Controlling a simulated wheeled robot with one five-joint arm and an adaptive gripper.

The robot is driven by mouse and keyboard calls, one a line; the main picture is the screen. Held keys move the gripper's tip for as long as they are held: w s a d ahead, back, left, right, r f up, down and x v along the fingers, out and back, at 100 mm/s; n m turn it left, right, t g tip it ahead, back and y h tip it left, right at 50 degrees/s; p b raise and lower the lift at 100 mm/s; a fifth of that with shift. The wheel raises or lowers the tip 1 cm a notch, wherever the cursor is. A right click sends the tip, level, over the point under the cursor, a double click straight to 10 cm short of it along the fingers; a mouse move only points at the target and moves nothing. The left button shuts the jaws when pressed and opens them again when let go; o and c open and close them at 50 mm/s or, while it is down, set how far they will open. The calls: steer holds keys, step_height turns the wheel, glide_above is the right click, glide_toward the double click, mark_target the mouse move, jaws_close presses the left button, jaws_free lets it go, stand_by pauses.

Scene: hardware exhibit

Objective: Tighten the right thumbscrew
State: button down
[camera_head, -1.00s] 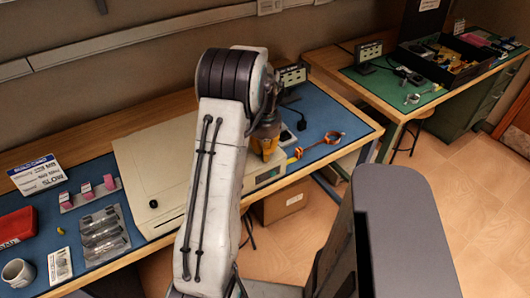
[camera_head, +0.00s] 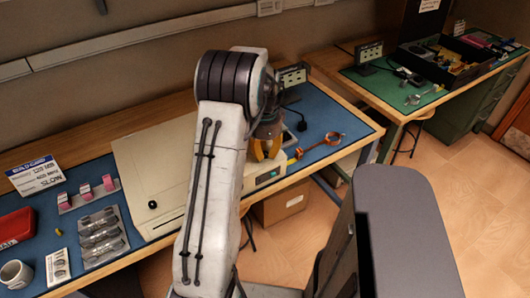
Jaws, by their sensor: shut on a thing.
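A flat cream-coloured case (camera_head: 165,170) lies on the blue mat of the near bench. A black thumbscrew (camera_head: 152,205) stands at its front left. My gripper (camera_head: 268,156) has orange fingers and points down at the right part of the case. It is shut on the right thumbscrew, which the fingers and my arm hide. My arm also covers the middle of the case.
An orange strap (camera_head: 325,144) and a dark stand (camera_head: 292,77) are right of and behind the gripper. A red box (camera_head: 16,227), mug (camera_head: 16,273) and blister pack (camera_head: 99,232) lie at left. A second bench with a green mat (camera_head: 369,88) stands at right.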

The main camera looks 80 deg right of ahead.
mark_target(265, 153)
steer(key=shift+f+m, duration=0.1)
steer(key=shift+m, duration=0.7)
steer(key=c, duration=1.1)
jaws_free()
steer(key=shift+c, duration=0.2)
step_height(265, 153, up, 12)
stand_by(0.4)
